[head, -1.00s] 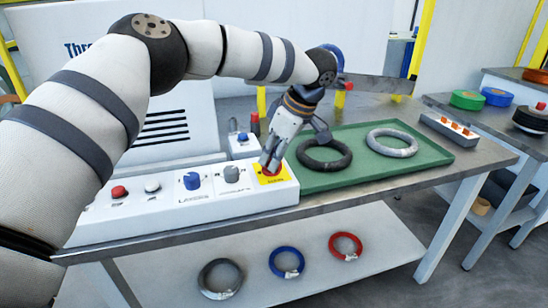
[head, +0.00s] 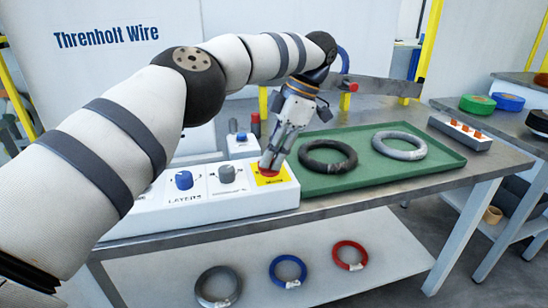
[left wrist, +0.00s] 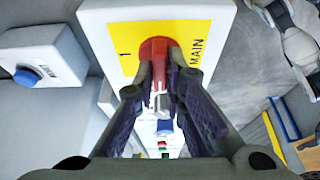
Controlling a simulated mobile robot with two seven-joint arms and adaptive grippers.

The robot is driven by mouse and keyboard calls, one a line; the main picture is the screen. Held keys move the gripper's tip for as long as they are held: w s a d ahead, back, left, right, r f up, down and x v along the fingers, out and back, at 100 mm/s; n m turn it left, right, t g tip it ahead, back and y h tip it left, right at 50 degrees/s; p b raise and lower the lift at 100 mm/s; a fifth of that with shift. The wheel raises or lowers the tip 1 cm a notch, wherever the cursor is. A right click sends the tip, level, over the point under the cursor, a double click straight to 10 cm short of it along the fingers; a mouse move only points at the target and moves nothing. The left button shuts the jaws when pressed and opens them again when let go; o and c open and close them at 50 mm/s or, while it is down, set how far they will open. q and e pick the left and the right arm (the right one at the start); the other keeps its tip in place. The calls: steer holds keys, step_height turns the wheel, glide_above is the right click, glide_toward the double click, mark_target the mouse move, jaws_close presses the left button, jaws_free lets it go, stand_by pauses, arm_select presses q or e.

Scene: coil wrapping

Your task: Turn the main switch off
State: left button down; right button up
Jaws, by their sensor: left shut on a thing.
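The main switch (head: 270,168) is a red knob on a yellow plate at the right end of the white control panel (head: 230,206). In the left wrist view the red knob (left wrist: 156,52) sits on the yellow plate (left wrist: 190,38) marked "MAIN" and "1". My left gripper (head: 270,160) comes down on the knob from above. Its fingers (left wrist: 160,82) stand on either side of the red knob and are shut on it. The fingers partly hide the knob, so I cannot tell its exact turn. My right gripper does not show.
A blue knob (head: 184,180) and a grey knob (head: 227,173) stand left on the panel. A small box with a blue button (head: 242,137) is behind. A green tray (head: 440,165) with a black coil (head: 328,170) and a grey coil (head: 415,152) lies to the right.

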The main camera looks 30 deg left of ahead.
arm_select(q)
steer(key=shift+f, duration=0.1)
stand_by(0.3)
steer(key=c, duration=1.7)
jaws_free()
steer(key=shift+o, duration=0.2)
